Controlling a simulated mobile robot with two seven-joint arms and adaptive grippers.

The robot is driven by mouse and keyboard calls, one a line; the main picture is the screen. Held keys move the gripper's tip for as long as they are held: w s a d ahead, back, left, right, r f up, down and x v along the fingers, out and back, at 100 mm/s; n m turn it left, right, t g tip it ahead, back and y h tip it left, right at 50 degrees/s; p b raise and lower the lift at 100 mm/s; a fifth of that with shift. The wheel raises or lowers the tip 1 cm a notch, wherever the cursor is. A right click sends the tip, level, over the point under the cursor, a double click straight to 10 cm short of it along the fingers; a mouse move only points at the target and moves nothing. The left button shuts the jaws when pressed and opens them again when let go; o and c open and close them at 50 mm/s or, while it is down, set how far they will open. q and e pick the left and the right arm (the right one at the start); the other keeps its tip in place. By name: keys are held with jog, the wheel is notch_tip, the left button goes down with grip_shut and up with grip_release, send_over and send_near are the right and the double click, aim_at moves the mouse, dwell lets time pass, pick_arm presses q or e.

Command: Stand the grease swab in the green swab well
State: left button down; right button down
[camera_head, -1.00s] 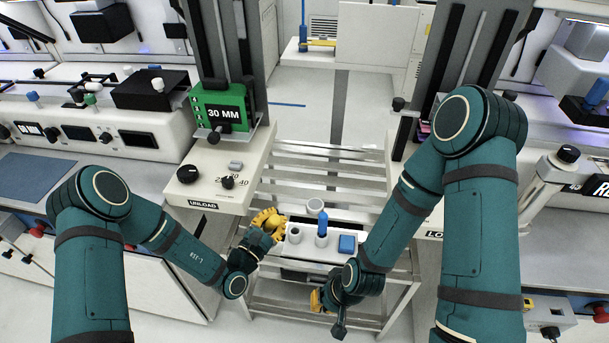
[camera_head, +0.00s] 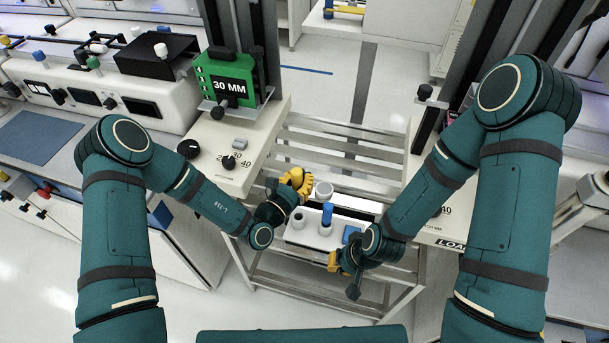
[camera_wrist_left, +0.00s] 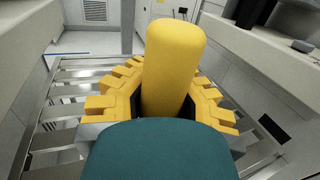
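My left gripper (camera_head: 297,181), with yellow fingers, is at the back left of a white tray (camera_head: 313,240), near a white cup (camera_head: 323,191). In the left wrist view a thick, round-topped yellow piece (camera_wrist_left: 174,65) stands between the stepped yellow fingers; I cannot tell whether it is held or part of the gripper. My right gripper (camera_head: 334,262) is low at the tray's front edge, partly hidden by its own wrist. A blue cylinder (camera_head: 327,213) stands upright in a white holder on the tray. I cannot make out a green well or pick out the swab.
The left machine has a green 30 MM display (camera_head: 228,86) and a white knobbed ledge (camera_head: 236,140) close to my left arm.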

pick_arm(q)
notch_tip(320, 180, down, 6)
jog(key=b, duration=0.2)
jog(key=shift+f+y, duration=0.15)
jog(key=shift+y, duration=0.15)
jog(key=shift+w, duration=0.1)
dwell(0.9)
jog(key=shift+f+b, duration=1.45)
jog(key=shift+f, duration=1.15)
dwell(0.4)
jog(key=c, duration=1.1)
grip_release()
jog(key=shift+o, duration=0.2)
